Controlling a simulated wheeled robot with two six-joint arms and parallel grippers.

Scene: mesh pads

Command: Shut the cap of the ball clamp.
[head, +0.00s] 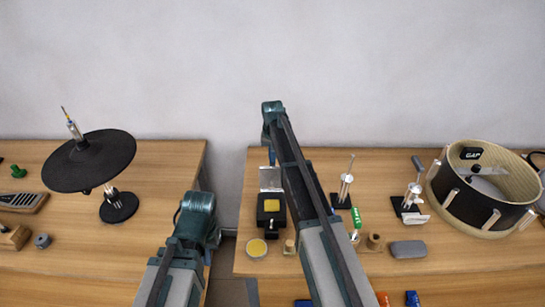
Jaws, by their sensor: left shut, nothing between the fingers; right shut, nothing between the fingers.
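What looks like the ball clamp is a small black block (271,205) with a yellow patch, on the right table. A silver-grey plate (270,178), which looks like its cap, stands raised at the back of the block. My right gripper (272,157) shows as a narrow blue tip just above the plate; I cannot tell if they touch. It is shut and empty, partly hidden by my arm. My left gripper (207,257) is shut and empty, mostly hidden under my wrist, between the two tables.
A black cymbal pad (95,160) stands on the left table. Two metal stands (345,185) (411,198), a grey case (408,249) and a drum (490,215) are on the right table. A round yellow-topped tin (256,247) sits before the block. A gap separates the tables.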

